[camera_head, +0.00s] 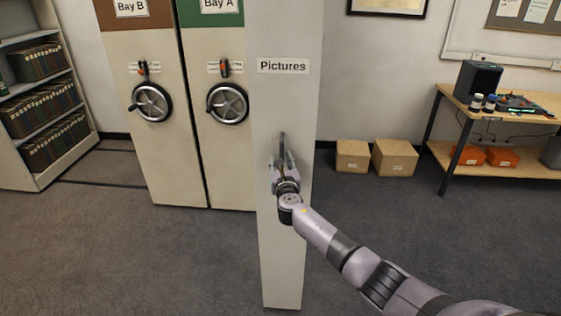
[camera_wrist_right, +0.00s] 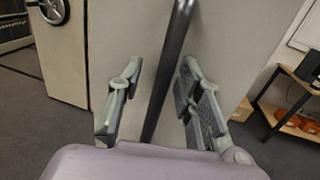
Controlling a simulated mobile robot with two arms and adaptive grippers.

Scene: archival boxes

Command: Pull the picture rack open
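The picture rack (camera_head: 283,100) is a tall, narrow, pale panel labelled "Pictures" in the head view. A dark vertical bar handle (camera_head: 282,143) is on its front face. My right gripper (camera_head: 284,164) is at this handle, hiding its lower part. In the right wrist view the handle (camera_wrist_right: 168,70) runs slightly tilted between the two fingers of my right gripper (camera_wrist_right: 161,72). The fingers are apart, with a visible gap on each side of the bar. My left gripper is not in view.
Bay B (camera_head: 150,165) and Bay A (camera_head: 228,165) cabinets with handwheels stand left of the rack. Two cardboard boxes (camera_head: 394,158) lie by the wall. A wooden table (camera_head: 540,100) stands at the right. The carpet before the rack is clear.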

